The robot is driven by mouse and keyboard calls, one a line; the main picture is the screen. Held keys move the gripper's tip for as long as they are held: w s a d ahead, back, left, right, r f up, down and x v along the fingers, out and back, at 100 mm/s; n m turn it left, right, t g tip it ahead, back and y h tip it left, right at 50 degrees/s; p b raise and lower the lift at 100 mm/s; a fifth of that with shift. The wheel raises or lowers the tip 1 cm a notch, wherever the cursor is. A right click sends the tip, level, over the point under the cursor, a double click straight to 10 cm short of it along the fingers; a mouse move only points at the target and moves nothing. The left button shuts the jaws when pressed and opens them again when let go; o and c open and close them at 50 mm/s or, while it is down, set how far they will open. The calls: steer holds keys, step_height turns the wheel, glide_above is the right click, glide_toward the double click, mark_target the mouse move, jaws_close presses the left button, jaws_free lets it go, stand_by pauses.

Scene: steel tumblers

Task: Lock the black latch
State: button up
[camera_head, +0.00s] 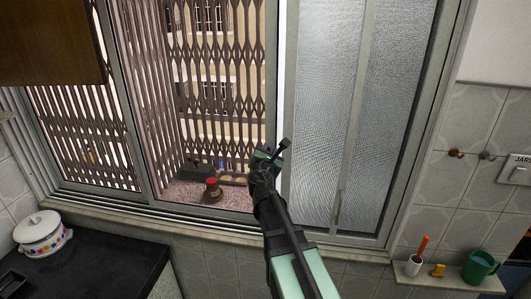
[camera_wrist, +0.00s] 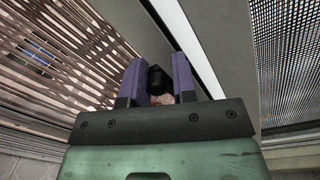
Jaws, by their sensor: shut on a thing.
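My gripper (camera_head: 268,158) is at the middle of the window, at the upright frame between the open left part and the frosted right pane. In the wrist view its two purple fingers (camera_wrist: 157,70) are shut on the black latch (camera_wrist: 155,78), which shows as a small dark rounded piece between them. The latch's base and most of its body are hidden by the fingers and the gripper body. I cannot tell how far the latch is turned.
A folding brown metal grille (camera_head: 220,70) stands outside the left opening. A frosted pane (camera_head: 325,120) is on the right. A white pot (camera_head: 42,235) stands on the dark counter (camera_head: 95,255) at lower left. A green mug (camera_head: 478,268) and small items sit on a shelf at lower right.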

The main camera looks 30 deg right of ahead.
steer(key=shift+m, duration=0.4)
steer(key=o, duration=0.8)
steer(key=v, duration=1.1)
steer(key=shift+d, duration=0.1)
